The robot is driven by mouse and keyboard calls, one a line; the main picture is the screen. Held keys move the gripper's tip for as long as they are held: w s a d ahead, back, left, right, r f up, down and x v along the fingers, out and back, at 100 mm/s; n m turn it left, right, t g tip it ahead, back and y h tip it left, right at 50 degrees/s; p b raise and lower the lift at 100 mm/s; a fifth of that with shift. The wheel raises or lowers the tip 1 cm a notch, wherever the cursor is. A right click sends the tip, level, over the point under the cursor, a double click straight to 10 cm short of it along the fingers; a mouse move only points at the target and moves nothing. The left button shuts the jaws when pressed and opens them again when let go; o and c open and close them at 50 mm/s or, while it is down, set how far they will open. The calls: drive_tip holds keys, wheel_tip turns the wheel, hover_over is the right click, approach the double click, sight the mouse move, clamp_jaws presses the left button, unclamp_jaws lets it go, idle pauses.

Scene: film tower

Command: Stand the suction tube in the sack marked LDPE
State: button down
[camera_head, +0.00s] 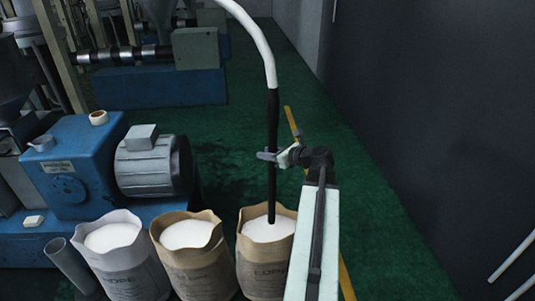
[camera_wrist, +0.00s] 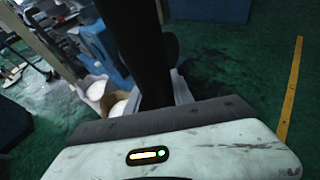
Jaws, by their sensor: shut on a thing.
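The suction tube (camera_head: 273,115) is a black wand on a white hose (camera_head: 262,45). It stands nearly upright, its lower end against the white granules of the right-hand brown sack (camera_head: 262,270). I cannot tell whether the tip is sunk in them or just above. That sack's print looks like LDPE but is small and blurred. My gripper (camera_head: 272,156) is shut around the tube above the sack. The wrist view shows the dark tube (camera_wrist: 135,40) close up, with sacks partly hidden behind it.
A middle brown sack (camera_head: 190,262) and a left pale sack (camera_head: 122,262) stand beside it, both open with white granules. A grey pipe (camera_head: 68,262) leans at the far left. A blue machine (camera_head: 75,165) stands behind. Green floor is clear toward the dark wall (camera_head: 430,120).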

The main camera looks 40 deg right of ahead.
sight(274, 214)
wheel_tip(274, 214, down, 32)
drive_tip(key=b, duration=3.1)
drive_tip(key=c, duration=1)
unclamp_jaws()
drive_tip(key=p+v, duration=0.2)
drive_tip(key=v, duration=0.5)
drive_tip(key=shift+s+r, duration=0.1)
drive_tip(key=shift+s, duration=0.35)
drive_tip(key=shift+s, duration=0.1)
